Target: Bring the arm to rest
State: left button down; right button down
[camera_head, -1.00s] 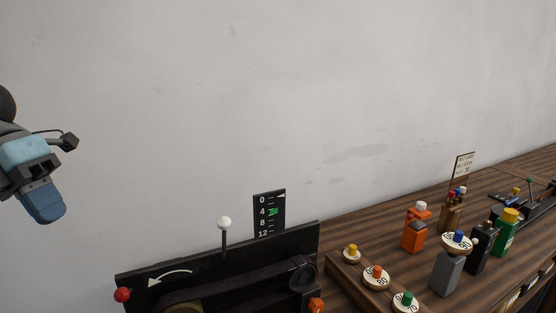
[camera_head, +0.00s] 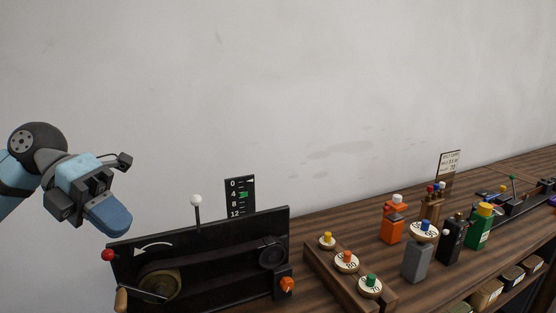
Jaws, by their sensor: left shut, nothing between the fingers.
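My left arm (camera_head: 38,150) comes in from the left edge. Its gripper (camera_head: 112,222) has blue fingers pressed together with nothing between them, and points down and to the right. It appears in front of or above the left end of a black belt machine (camera_head: 200,240), near a red ball knob (camera_head: 108,255); whether they touch I cannot tell, but a gap seems to show. My right gripper is not in view.
The machine has a crank handle (camera_head: 122,300), a white-knobbed lever (camera_head: 196,201) and a scale plate (camera_head: 240,196). To the right, a wooden bench (camera_head: 335,240) bears numbered discs (camera_head: 346,262) and several coloured blocks, including an orange one (camera_head: 392,228). The wall above is clear.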

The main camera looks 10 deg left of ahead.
pick_arm(q)
jog(key=w+d+n+t+h, duration=0.2)
jog(key=d+n+t+h, duration=0.45)
jog(key=d+h, duration=0.4)
jog(key=w+a+f+n+t+y, duration=0.2)
jog(key=a+f+n+t+y, duration=0.2)
jog(key=f+n+t+y, duration=0.65)
jog(key=w+a+f+n+t+y, duration=0.2)
jog(key=a+f+n+t+y, duration=0.45)
jog(key=n, duration=0.95)
jog(key=s+f+n+g+y, duration=0.45)
jog(key=s+f+g, duration=0.5)
jog(key=f, duration=0.35)
jog(key=s+d+f+g, duration=0.2)
jog(key=s+f+g, duration=0.7)
jog(key=s, duration=0.4)
jog(key=w+d+f+m+t+h+p, duration=0.1)
jog(key=w+d+f+t+h+p, duration=0.2)
jog(key=w+d+f+t+p, duration=0.2)
jog(key=shift+d+f+t+h+p, duration=0.3)
jog(key=shift+d+f+t, duration=0.45)
jog(key=shift+f+t, duration=0.75)
